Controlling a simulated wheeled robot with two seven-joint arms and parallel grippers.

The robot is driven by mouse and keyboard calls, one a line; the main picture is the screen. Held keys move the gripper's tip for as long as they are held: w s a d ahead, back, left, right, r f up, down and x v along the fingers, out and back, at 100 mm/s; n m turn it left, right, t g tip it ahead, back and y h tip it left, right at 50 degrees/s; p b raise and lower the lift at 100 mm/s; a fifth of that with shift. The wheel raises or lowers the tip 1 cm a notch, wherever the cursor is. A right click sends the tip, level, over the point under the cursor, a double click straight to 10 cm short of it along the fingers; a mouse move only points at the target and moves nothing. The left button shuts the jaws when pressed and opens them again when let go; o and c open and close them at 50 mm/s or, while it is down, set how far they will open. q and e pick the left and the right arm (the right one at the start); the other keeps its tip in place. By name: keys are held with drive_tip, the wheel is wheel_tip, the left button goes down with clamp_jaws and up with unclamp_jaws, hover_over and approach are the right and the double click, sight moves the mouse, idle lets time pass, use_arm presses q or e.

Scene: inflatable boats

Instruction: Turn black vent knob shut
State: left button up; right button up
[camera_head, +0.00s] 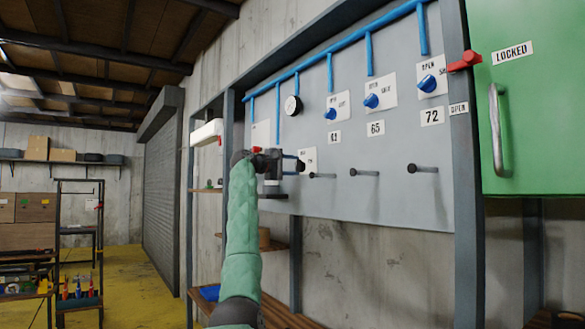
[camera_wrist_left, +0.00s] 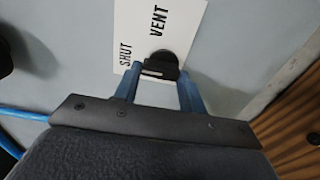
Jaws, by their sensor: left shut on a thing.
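The black vent knob (camera_wrist_left: 160,64) sits on a white plate (camera_wrist_left: 185,22) lettered SHUT and VENT in the left wrist view. A pale line crosses the knob's face. My left gripper (camera_wrist_left: 159,70) has its two blue fingers on either side of the knob and is shut on it. In the head view the left gripper (camera_head: 299,164) reaches the lower left of the grey panel (camera_head: 350,215). It hides most of the knob there, and the white plate (camera_head: 310,155) shows just beyond it. My right gripper is in neither view.
Several blue knobs (camera_head: 372,101) on OPEN/SHUT plates and a round gauge (camera_head: 292,106) sit higher on the panel under a blue pipe (camera_head: 340,48). Black pegs (camera_head: 365,172) stick out right of the gripper. A green LOCKED cabinet (camera_head: 530,110) stands far right.

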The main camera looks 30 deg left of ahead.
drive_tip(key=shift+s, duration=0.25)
use_arm(q)
drive_tip(key=o, duration=0.8)
drive_tip(key=shift+c, duration=0.2)
drive_tip(key=shift+o, duration=1.1)
drive_tip(key=shift+a, duration=0.15)
drive_tip(key=b+v, duration=0.3)
drive_tip(key=v, duration=0.4)
drive_tip(key=shift+s+a, duration=0.2)
drive_tip(key=shift+s, duration=0.15)
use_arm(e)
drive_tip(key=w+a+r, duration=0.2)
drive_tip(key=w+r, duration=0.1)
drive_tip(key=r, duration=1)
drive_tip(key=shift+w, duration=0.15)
use_arm(q)
drive_tip(key=shift+f, duration=0.15)
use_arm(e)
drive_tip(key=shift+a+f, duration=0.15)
